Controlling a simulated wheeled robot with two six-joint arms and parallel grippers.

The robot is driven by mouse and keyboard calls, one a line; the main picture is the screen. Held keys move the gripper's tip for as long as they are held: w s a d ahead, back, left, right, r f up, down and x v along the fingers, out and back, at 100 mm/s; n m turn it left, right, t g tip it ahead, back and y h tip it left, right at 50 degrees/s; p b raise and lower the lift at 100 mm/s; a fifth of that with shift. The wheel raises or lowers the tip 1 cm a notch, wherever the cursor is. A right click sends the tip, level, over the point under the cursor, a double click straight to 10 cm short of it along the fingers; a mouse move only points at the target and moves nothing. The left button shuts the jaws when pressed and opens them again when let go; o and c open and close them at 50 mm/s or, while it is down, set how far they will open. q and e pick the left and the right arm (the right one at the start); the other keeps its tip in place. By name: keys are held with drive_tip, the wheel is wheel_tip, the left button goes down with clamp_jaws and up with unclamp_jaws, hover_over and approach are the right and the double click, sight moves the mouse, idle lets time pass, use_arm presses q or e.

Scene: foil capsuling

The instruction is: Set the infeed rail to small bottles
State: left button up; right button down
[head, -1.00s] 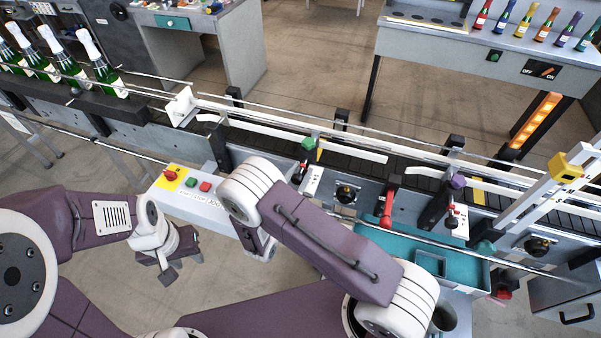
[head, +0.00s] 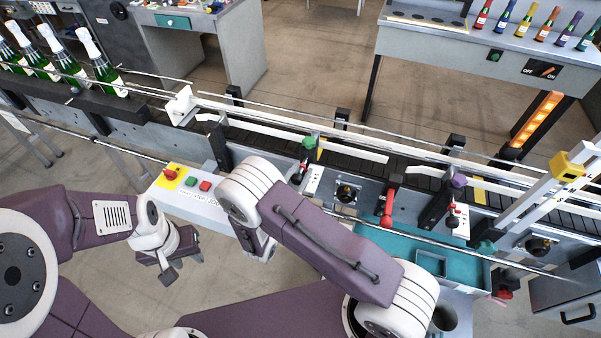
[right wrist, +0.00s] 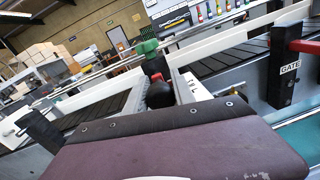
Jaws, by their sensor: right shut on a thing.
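The infeed guide rail (head: 255,117) is a white bar along the left part of the dark conveyor. Its post has a green knob (head: 309,143), also seen in the right wrist view (right wrist: 147,47). Below it, a black knob with a red top (right wrist: 159,92) sits beside a white lettered scale plate (right wrist: 195,88); in the head view the plate (head: 314,181) stands right of my right wrist. My right gripper (right wrist: 160,108) is shut on the black knob; its fingertips are mostly hidden. My left gripper (head: 168,266) hangs away from the conveyor, its jaw opening unclear.
A control box (head: 190,190) with a red switch lies left of my right arm. A teal tray (head: 460,268) is in front. Green bottles (head: 100,65) stand upstream.

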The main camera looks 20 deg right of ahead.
drive_tip(key=c, duration=1.1)
unclamp_jaws()
drive_tip(key=shift+f, duration=0.1)
drive_tip(key=shift+d, duration=0.1)
drive_tip(key=b+v, duration=0.2)
drive_tip(key=v, duration=0.7)
